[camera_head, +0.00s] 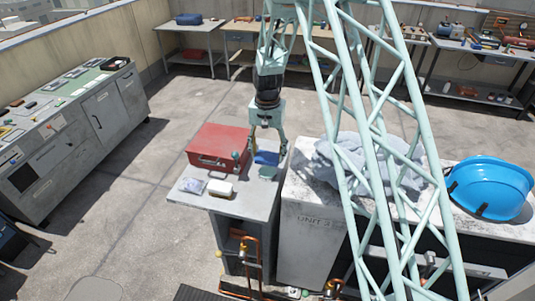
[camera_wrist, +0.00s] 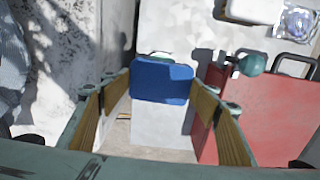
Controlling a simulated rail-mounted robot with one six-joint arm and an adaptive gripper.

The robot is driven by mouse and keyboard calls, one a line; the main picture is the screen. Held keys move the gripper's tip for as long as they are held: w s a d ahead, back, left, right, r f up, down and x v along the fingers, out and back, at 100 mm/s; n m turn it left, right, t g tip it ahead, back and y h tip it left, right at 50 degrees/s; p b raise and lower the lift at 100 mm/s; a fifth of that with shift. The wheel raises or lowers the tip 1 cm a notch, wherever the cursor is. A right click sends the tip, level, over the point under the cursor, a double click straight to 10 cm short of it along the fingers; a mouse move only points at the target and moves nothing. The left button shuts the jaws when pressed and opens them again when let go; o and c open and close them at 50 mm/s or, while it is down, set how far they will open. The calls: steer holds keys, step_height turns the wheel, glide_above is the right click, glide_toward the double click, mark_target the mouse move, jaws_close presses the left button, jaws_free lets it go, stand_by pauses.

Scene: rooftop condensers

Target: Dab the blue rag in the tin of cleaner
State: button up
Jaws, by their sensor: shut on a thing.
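The blue rag (camera_head: 266,158) is between the fingertips of my gripper (camera_head: 267,149), just above the small grey table. In the wrist view the rag (camera_wrist: 161,82) is a blue block-like shape between the two tan-padded fingers. A small round green thing (camera_head: 268,173), possibly the tin of cleaner, stands on the table just in front of the rag. In the wrist view only its edge (camera_wrist: 160,55) shows past the rag. Its inside cannot be made out, nor whether the rag touches the table.
A red metal case (camera_head: 212,146) lies left of my gripper, with a round teal knob (camera_head: 236,155) beside it. A white object (camera_head: 220,189) and a clear packet (camera_head: 192,187) lie at the table's front. A cabinet (camera_head: 305,212) with grey cloth (camera_head: 330,162) and a blue helmet (camera_head: 490,187) stands right.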

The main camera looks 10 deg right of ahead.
mark_target(268, 172)
steer(key=shift+f+b, duration=0.9)
steer(key=shift+f, duration=1.85)
steer(key=shift+s+f+b, duration=0.1)
steer(key=shift+f+b, duration=0.45)
steer(key=shift+f, duration=0.15)
stand_by(2.1)
steer(key=shift+r, duration=0.15)
steer(key=shift+r+p, duration=1.1)
steer(key=shift+r, duration=2.35)
